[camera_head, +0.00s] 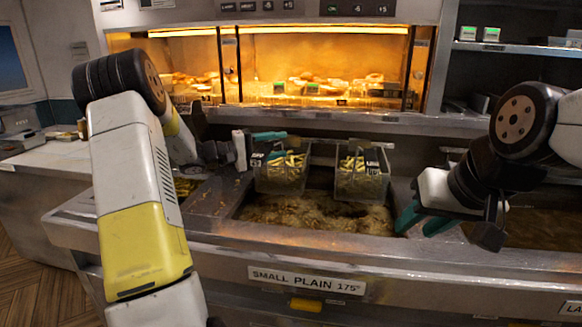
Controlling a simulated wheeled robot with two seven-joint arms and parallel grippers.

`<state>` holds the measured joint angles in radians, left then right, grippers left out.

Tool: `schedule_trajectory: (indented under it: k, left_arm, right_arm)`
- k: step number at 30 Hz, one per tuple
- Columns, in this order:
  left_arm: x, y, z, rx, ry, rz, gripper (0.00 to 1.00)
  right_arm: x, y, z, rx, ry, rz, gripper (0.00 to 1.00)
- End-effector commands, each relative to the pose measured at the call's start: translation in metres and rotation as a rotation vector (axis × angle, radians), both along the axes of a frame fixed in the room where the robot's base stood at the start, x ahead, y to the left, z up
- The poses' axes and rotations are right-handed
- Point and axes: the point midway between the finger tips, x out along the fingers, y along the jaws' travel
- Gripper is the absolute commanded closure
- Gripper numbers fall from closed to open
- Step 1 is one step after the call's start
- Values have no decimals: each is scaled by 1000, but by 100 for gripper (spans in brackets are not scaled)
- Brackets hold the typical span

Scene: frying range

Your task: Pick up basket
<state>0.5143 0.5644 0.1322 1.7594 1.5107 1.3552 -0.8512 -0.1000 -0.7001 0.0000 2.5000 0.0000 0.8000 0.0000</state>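Two wire baskets with pale fries hang side by side at the back of the fryer, the left basket (282,178) and the right basket (361,183). Both hang over brown bubbling oil (315,212). My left gripper (272,146) reaches in from the left at the top of the left basket, its two teal fingers apart, one above the other. Whether they touch the basket or its handle is unclear. My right gripper (422,221) is open and empty, its teal fingers spread and pointing down-left over the right end of the vat.
A lit warming cabinet (310,80) with food stands behind the fryer. The front edge carries a "SMALL PLAIN 175°" label (306,281). Another vat (540,228) lies to the right. A counter (60,162) is at the left, and a shelf (515,48) is at upper right.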

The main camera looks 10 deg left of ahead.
Motion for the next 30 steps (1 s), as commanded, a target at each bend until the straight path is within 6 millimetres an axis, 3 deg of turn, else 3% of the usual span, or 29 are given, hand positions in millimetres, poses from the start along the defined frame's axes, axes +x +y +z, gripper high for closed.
schedule_trajectory:
  k: [1,6,30]
  left_arm:
    - [0,0,0,0,0,0,66]
    - [0,0,0,0,0,0,100]
    - [0,0,0,0,0,0,100]
  right_arm:
    - [0,0,0,0,0,0,64]
    - [0,0,0,0,0,0,64]
    - [0,0,0,0,0,0,64]
